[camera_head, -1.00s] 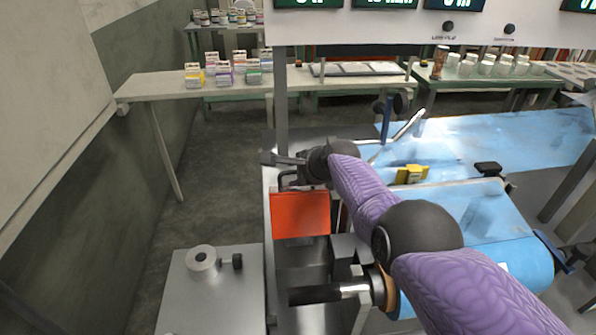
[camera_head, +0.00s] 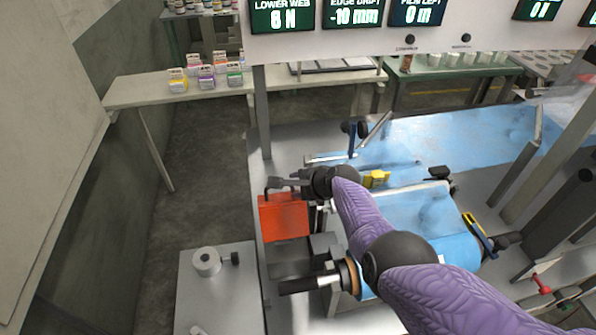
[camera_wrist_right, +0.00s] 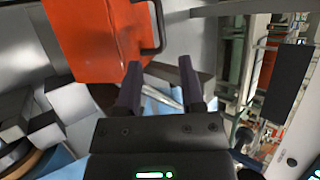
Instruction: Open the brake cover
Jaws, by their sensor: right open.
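The brake cover is an orange-red box-like cover (camera_head: 286,218) left of the blue film roll in the head view. It looks closed. In the right wrist view the cover (camera_wrist_right: 95,42) fills the upper left, with a dark bar handle (camera_wrist_right: 160,25) at its right edge. My right gripper (camera_head: 275,183) is just above the cover's top edge in the head view. Its two dark fingers (camera_wrist_right: 160,68) are spread, with nothing held between them, close to the handle but apart from it. My left gripper is not in view.
A dark spindle (camera_head: 300,285) sticks out below the cover. A grey stand with a round metal part (camera_head: 207,261) is at the lower left. The blue film (camera_head: 400,215) lies right of the cover under my right arm. The floor to the left is open.

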